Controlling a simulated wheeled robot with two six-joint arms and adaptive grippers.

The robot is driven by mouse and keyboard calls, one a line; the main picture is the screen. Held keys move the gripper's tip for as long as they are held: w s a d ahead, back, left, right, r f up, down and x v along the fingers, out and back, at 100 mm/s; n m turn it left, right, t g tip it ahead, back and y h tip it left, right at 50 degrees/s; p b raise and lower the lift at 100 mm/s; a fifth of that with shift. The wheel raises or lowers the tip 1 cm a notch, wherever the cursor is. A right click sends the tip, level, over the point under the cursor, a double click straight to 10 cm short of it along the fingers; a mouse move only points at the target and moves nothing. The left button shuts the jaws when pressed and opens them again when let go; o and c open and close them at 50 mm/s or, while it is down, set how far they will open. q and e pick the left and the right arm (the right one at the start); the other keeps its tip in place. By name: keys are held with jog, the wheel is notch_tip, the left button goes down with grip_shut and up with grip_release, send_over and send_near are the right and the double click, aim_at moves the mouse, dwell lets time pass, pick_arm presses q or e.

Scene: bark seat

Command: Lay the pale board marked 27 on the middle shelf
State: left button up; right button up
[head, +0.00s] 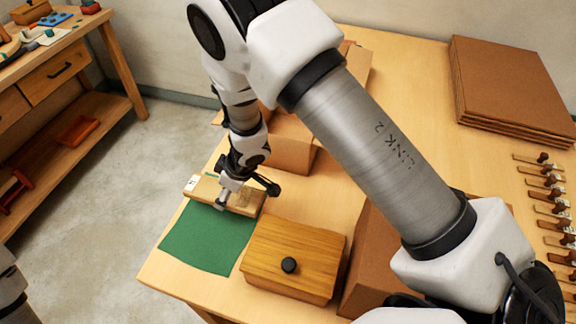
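A pale board (210,191) lies along the back edge of a green cloth on the table. It has a small white label (189,183) at its left end, too small to read. My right gripper (246,195) is down at the board's right part, one finger at its front edge and the other by its right end. I cannot tell whether the fingers press on it. My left gripper is not in view. No shelf is clearly recognisable as the middle one; a bench (60,85) at the left has a low shelf (95,140) under its drawers.
The green cloth (210,238) lies at the table's front left, beside a wooden box (275,250) with a black knob. An open cardboard box (290,152) stands behind my gripper. Flat cardboard (510,85) is stacked at the back right. Several small clamp-like pieces (545,180) line the right edge.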

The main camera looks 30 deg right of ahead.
jog(key=b, duration=0.5)
send_over(279, 209)
jog(key=shift+s+d+f, duration=0.25)
jog(key=shift+s+f, duration=0.05)
jog(key=shift+f, duration=0.35)
jog(key=f, duration=0.3)
jog(key=shift+s+d, duration=0.15)
jog(key=shift+s, duration=0.15)
jog(key=shift+w+f, duration=0.15)
jog(key=shift+w, duration=0.05)
jog(key=shift+s+f+b, duration=0.15)
jog(key=shift+b, duration=0.15)
jog(key=o, duration=1)
jog(key=shift+o, duration=1.4)
